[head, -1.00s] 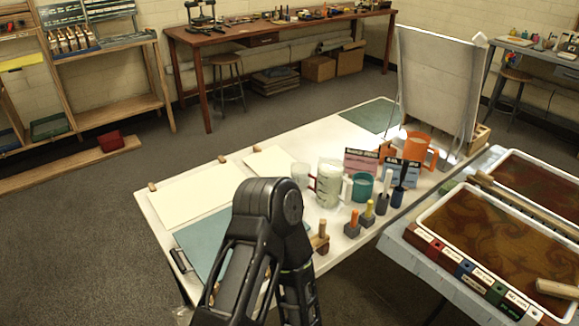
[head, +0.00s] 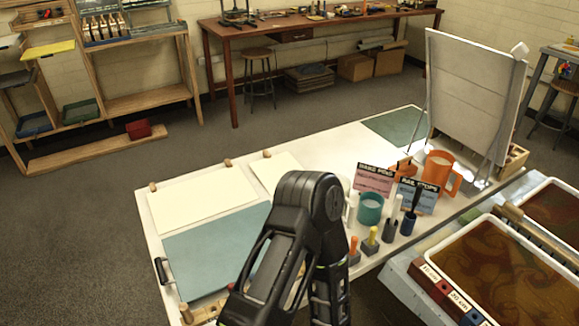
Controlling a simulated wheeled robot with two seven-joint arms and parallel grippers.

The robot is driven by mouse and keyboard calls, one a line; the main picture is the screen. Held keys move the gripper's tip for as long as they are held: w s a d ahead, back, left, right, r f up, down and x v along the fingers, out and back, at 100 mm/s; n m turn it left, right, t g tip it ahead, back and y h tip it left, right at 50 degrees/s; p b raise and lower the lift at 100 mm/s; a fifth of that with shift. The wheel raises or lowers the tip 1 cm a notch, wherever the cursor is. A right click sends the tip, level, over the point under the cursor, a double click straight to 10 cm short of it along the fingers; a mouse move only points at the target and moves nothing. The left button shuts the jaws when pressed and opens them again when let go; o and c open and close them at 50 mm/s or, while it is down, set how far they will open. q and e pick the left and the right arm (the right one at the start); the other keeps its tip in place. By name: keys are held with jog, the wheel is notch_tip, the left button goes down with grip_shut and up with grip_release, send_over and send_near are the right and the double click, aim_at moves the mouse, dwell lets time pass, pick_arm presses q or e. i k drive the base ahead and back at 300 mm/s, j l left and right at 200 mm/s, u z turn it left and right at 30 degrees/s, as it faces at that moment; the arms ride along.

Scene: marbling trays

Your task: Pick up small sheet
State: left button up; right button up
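The small sheet (head: 274,169) is a plain cream rectangle lying flat on the white table (head: 322,152). Its near part is hidden behind the black joint of my arm. The large sheet (head: 202,200) is also cream and lies flat to its left. Small wooden knobs sit at the sheets' far edges, one (head: 266,154) by the small sheet. My arm rises from the bottom of the head view in front of the table. Neither gripper's fingers show, and nothing visible touches the small sheet.
A blue-green mat (head: 210,254) lies in front of the large sheet. A tall white panel (head: 470,95) stands behind. A marbling tray (head: 420,262) is at right.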

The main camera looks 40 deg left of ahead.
aim_at(269, 170)
jog(key=u, duration=1.7)
